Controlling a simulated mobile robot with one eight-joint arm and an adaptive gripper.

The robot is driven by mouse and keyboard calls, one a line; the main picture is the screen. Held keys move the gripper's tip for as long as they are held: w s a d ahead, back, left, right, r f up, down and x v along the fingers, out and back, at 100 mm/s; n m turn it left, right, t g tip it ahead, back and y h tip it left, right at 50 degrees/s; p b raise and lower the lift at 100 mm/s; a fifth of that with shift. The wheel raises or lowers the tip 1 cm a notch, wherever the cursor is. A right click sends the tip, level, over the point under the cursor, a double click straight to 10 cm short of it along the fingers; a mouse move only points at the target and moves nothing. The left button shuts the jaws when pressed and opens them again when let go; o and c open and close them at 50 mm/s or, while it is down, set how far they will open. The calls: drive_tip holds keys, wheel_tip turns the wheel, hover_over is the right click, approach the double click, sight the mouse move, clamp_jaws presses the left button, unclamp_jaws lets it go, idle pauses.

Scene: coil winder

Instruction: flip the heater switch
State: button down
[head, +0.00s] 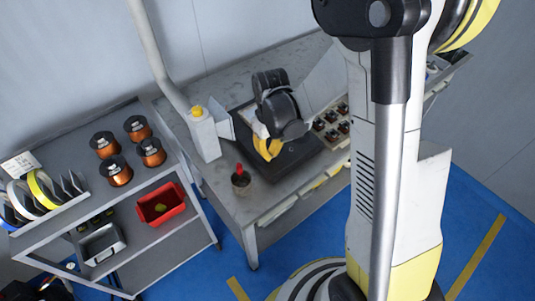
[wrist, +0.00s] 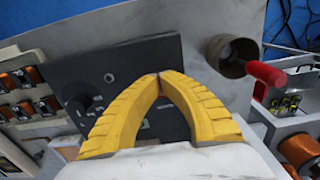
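My gripper (wrist: 160,77) has its two yellow fingers arched together, with the tips meeting and nothing visible between them. It is over a dark panel (wrist: 158,50), which lies on the bench. The panel bears a dark round knob (wrist: 84,98) at left and a small round feature (wrist: 109,77). I cannot make out which part is the heater switch; the fingers hide part of the panel. In the head view my gripper (head: 268,152) is over the dark panel (head: 298,160). I cannot tell whether the tips touch it.
A cup (wrist: 226,58) with a red-handled tool (wrist: 264,73) stands beside the panel. The grey bench (head: 220,95) has several copper coils (head: 331,125) at its right side. A shelf cart at left carries copper spools (head: 116,171) and a red bin (head: 160,203).

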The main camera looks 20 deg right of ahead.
drive_tip(key=shift+f, duration=0.3)
drive_tip(key=shift+r, duration=0.15)
drive_tip(key=shift+r+p, duration=2.2)
drive_tip(key=shift+r, duration=1.2)
drive_tip(key=shift+r, duration=0.1)
drive_tip(key=s+r+m+t+b, duration=0.3)
drive_tip(key=s+r+t, duration=0.4)
drive_tip(key=s+r, duration=0.5)
drive_tip(key=shift+s+r+m+b, duration=0.3)
drive_tip(key=shift+s+r+b, duration=0.1)
drive_tip(key=shift+r, duration=0.45)
